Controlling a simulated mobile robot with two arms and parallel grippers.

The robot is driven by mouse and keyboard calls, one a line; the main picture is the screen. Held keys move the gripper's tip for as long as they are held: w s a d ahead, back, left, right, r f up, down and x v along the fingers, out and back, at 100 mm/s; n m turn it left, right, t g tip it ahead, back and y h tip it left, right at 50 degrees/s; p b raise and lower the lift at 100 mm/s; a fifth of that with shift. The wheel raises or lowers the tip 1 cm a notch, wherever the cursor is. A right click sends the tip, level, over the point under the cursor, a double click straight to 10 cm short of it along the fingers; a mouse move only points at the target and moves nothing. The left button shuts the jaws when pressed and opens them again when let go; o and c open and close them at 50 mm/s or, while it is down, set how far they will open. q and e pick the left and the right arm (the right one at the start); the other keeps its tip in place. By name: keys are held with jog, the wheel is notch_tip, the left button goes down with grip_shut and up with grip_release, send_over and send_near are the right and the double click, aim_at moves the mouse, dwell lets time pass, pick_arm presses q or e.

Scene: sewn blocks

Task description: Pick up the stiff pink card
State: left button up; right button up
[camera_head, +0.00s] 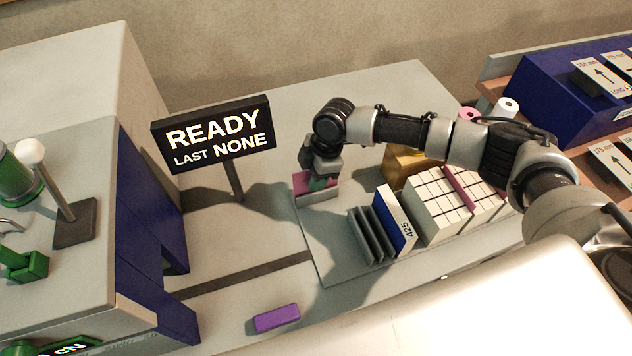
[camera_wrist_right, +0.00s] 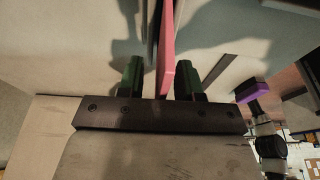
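The stiff pink card (camera_wrist_right: 166,50) stands on edge between the two green fingers of my right gripper (camera_wrist_right: 160,80) in the right wrist view. A clear gap shows on its left side, and the right finger is very close to it. The gripper is open around the card. In the head view the pink card (camera_head: 303,182) shows at a small pale block, partly hidden by my right gripper (camera_head: 321,181), which points down over it.
Right of my gripper stand several dark upright plates (camera_head: 370,236), a blue-and-white box marked 425 (camera_head: 394,220) and white gridded blocks (camera_head: 437,208) with pink between. A sign (camera_head: 214,134) reads READY, LAST NONE. A purple block (camera_head: 277,318) lies at the front.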

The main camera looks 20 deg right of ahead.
grip_shut()
jog(key=shift+r, duration=0.1)
